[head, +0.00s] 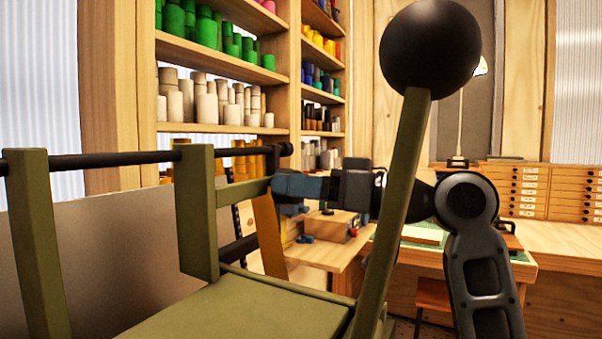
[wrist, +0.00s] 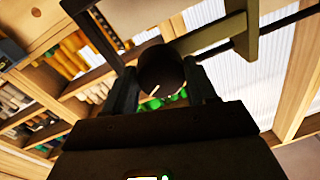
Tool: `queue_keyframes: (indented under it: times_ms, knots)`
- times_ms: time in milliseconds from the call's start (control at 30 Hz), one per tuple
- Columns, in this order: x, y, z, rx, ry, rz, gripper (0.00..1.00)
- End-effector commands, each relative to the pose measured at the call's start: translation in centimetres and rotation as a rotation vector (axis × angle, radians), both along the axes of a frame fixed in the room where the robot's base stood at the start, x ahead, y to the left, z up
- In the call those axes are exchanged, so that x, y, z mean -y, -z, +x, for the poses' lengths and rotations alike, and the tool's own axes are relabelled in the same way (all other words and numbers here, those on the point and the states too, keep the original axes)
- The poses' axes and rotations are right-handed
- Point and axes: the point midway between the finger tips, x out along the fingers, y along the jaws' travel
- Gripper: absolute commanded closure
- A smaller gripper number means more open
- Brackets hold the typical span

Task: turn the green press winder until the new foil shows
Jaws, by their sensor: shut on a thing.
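The olive-green press (head: 198,215) fills the left and front of the head view. A black shaft (head: 110,158) runs through its uprights and ends at the right in a small dark crank (head: 285,149), the winder. My gripper (head: 283,186) reaches in from the right just below that shaft end. In the wrist view, my gripper (wrist: 162,80) is shut on a round dark knob (wrist: 160,68), with one finger on each side. In the head view the knob is mostly hidden by the fingers. An orange-brown strip (head: 268,235) slants down below the shaft; I cannot tell whether it is foil.
A large black ball (head: 430,48) on an olive lever (head: 402,180) stands close in front, overlapping my arm in the picture. Shelves (head: 225,55) of coloured rolls stand behind. A wooden bench (head: 340,255) and a drawer cabinet (head: 550,190) are at the back right.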

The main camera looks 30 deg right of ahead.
Motion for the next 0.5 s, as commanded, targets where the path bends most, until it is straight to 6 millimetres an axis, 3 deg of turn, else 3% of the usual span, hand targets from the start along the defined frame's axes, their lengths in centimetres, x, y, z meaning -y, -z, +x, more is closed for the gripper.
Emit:
queue_keyframes:
  times_ms: [433, 467, 500]
  knots:
    - [0.01, 0.1, -0.03, -0.057, -0.001, 0.083, 0.74]
    - [0.01, 0.1, -0.03, -0.056, -0.001, 0.082, 0.41]
    - [0.0, 0.1, -0.02, -0.056, -0.001, 0.082, 0.37]
